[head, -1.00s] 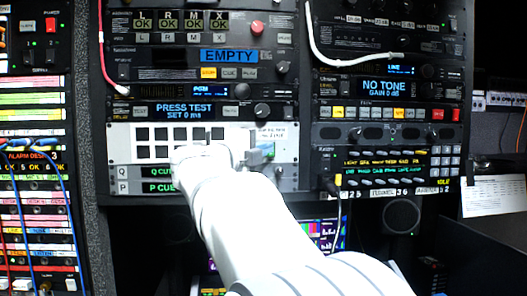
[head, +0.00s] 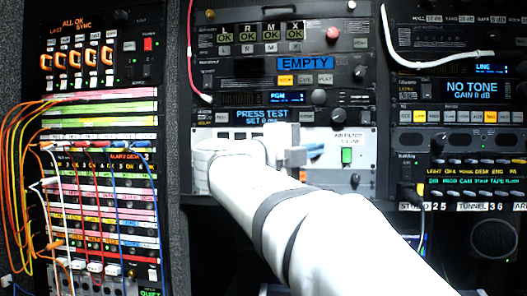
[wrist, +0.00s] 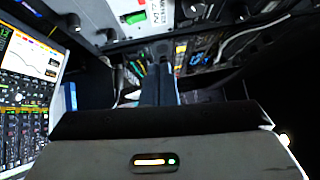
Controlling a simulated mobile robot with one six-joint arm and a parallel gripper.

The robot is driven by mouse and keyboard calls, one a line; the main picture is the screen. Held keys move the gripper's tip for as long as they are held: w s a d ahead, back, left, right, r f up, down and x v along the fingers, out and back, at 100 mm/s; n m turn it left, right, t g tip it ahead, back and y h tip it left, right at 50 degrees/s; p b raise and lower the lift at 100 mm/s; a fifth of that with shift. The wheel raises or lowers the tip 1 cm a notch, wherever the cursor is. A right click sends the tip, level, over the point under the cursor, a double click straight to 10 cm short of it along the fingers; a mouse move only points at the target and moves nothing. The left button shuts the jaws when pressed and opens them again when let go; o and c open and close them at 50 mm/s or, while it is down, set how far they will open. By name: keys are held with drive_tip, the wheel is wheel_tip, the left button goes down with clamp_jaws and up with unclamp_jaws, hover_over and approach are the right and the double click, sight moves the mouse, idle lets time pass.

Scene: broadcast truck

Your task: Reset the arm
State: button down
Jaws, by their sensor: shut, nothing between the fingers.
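My white arm reaches up from the lower right in the head view. My gripper (head: 317,151) is in front of the white panel (head: 367,142) in the middle rack, left of a green switch (head: 347,156). In the wrist view its two dark fingers (wrist: 158,80) lie side by side, shut with nothing between them. The wrist and arm hide much of the white panel's left and lower part. I cannot tell the exact gap between the fingertips and the panel.
A patch bay (head: 98,190) with orange, red and blue cables stands at the left. A white cable (head: 430,60) hangs across the right rack. A red cable (head: 191,60) runs down the middle rack's left edge. A lit screen (wrist: 30,55) shows in the wrist view.

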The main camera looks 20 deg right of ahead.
drive_tip(key=shift+w, duration=0.1)
drive_tip(key=w+a+f+n+t+y, duration=0.3)
drive_tip(key=w+a+n+t+y, duration=0.55)
drive_tip(key=n+t, duration=0.7)
drive_tip(key=a+f+n+g+y, duration=0.2)
drive_tip(key=a+f+n+y, duration=0.8)
drive_tip(key=f, duration=0.3)
drive_tip(key=s+a+f+n+g+y, duration=0.1)
drive_tip(key=s+f+n+g, duration=0.25)
drive_tip(key=f, duration=0.45)
drive_tip(key=s+a+f+n+g+y, duration=0.1)
drive_tip(key=s+a+f+n+g, duration=0.15)
drive_tip(key=s+f+g, duration=0.4)
drive_tip(key=s+d+f+n+g+h, duration=0.2)
drive_tip(key=s+d+f+n+g, duration=0.1)
drive_tip(key=s+f, duration=0.9)
drive_tip(key=shift+s+d+f+g, duration=0.2)
drive_tip(key=shift+d+f+g, duration=0.35)
drive_tip(key=shift+f, duration=0.35)
